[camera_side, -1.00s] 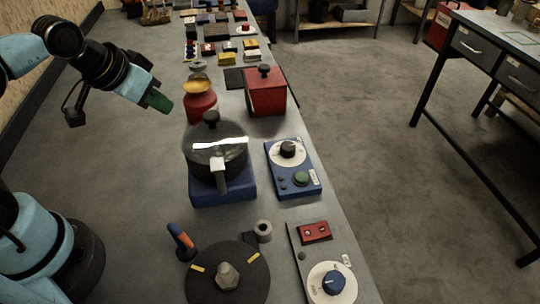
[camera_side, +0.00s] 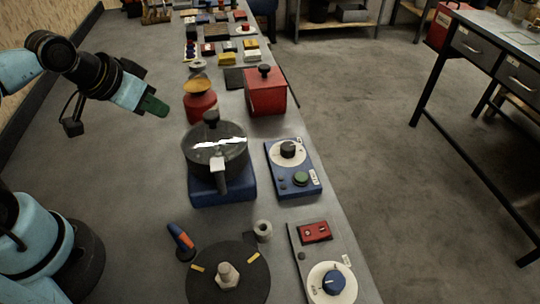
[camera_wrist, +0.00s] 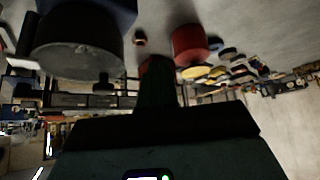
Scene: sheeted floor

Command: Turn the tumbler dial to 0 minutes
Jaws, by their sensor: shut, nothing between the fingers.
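Two dials show in the side view. One is a white dial with a black knob (camera_side: 288,149) on a blue box. The other is a white dial with a blue knob (camera_side: 333,281) on a grey panel at the front. I cannot tell which is the tumbler dial, and their markings are too small to read. My gripper (camera_side: 156,106), with dark green fingers, is shut and empty above the left part of the bench, apart from both dials. It also shows in the wrist view (camera_wrist: 157,70).
A pot with a glass lid (camera_side: 216,150) stands on a blue base between my gripper and the black-knob dial. A red canister (camera_side: 200,106) and red box (camera_side: 265,92) stand behind. A dark disc with a hex nut (camera_side: 228,275) lies in front.

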